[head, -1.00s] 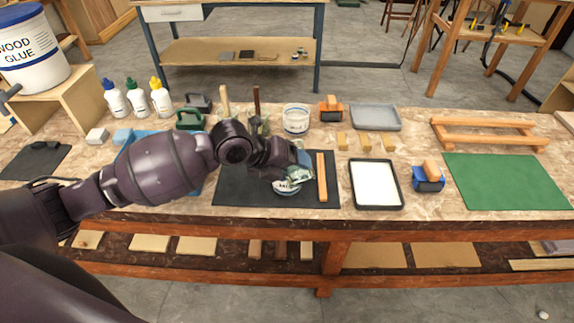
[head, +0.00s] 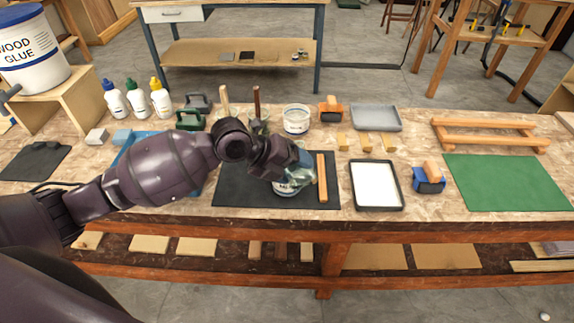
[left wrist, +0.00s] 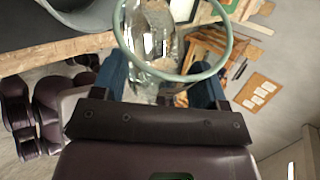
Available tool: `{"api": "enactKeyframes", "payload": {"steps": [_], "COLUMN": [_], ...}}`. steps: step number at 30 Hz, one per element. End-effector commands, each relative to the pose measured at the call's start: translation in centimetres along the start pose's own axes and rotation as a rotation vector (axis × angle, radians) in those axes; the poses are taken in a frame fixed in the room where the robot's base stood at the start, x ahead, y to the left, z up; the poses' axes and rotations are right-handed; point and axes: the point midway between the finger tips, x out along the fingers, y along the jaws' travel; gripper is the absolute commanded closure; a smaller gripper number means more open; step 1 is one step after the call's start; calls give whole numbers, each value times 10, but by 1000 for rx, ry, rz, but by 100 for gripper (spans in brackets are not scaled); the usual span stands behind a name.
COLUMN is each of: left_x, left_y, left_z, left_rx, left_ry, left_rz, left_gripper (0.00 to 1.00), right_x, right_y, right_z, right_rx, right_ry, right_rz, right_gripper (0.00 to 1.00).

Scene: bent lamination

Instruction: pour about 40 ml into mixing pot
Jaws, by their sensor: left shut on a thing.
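A clear glass vessel with a pale green rim (left wrist: 226,50) is held by my left gripper (left wrist: 158,88), whose blue fingers are on either side of it. In the head view the glass (head: 297,181) hangs tilted below my left gripper (head: 297,163), over the dark mat. A pale pot with dark lettering (head: 286,190), which looks like the mixing pot, stands on the mat just below the glass and is mostly hidden. I cannot tell whether liquid is leaving the glass. My right gripper is not in view.
The dark mat (head: 235,190) lies on the bench, with a wooden stick (head: 322,178) right of the pot. A white-filled tray (head: 375,185) lies further right. Bottles (head: 138,99) stand back left.

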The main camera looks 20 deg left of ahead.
Motion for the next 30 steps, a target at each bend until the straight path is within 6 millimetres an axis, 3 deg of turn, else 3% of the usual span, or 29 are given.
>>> {"api": "enactKeyframes", "payload": {"steps": [30], "left_x": [-1], "left_y": [-6], "left_z": [-8], "left_rx": [-38], "left_ry": [32], "left_rz": [-17], "left_gripper": [65], "right_x": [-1], "right_y": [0], "right_z": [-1], "right_rx": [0], "right_ry": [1], "right_rz": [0], "right_gripper": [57]}}
